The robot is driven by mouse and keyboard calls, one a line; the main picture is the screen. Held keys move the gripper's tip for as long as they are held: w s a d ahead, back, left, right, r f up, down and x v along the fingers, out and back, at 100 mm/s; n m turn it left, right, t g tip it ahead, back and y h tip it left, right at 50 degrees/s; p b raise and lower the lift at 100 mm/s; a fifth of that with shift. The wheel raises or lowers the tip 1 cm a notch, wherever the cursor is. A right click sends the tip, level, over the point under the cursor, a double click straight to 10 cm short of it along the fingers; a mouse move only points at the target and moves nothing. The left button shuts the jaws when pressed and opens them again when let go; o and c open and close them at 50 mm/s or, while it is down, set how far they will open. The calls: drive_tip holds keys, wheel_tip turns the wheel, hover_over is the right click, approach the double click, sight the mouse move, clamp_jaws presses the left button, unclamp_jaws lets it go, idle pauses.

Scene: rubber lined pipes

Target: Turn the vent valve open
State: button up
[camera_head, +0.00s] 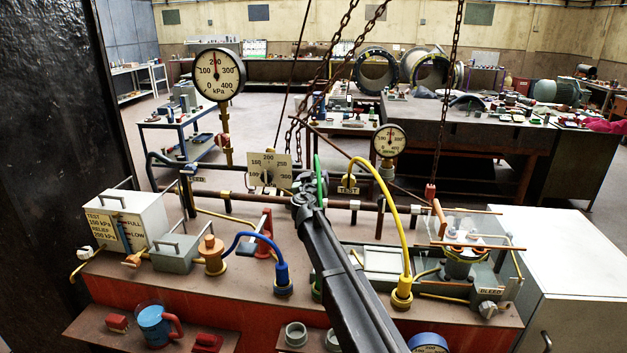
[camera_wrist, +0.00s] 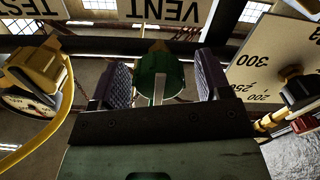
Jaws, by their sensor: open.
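My gripper (camera_head: 305,188) is at the pipe rail in the middle of the bench, its jaws apart. In the wrist view its two dark ribbed fingers (camera_wrist: 160,82) stand on either side of a green fitting (camera_wrist: 153,77) with a yellowish part behind it. I see no clear grip on it. The VENT sign (camera_wrist: 167,10) is just beyond the fingers. A green hose (camera_head: 320,180) arcs beside the gripper in the head view. The vent valve's handle cannot be told apart for certain; my gripper and arm cover that spot in the head view.
A yellow hose (camera_head: 388,185) arcs close on the right, by the TEST sign (camera_head: 348,190). A gauge plate (camera_head: 269,165) stands close on the left. Chains (camera_head: 345,40) hang behind. A blue hose (camera_head: 248,236) and a grey box (camera_head: 175,252) are at front left.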

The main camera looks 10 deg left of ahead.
drive_tip(key=c, duration=0.9)
drive_tip(key=shift+c, duration=0.2)
drive_tip(key=shift+n, duration=0.4)
drive_tip(key=n, duration=0.3)
drive_tip(key=shift+n, duration=0.3)
drive_tip(key=n, duration=0.4)
drive_tip(key=shift+n, duration=0.3)
drive_tip(key=n, duration=0.8)
drive_tip(key=shift+f+n, duration=0.1)
drive_tip(key=shift+n, duration=0.3)
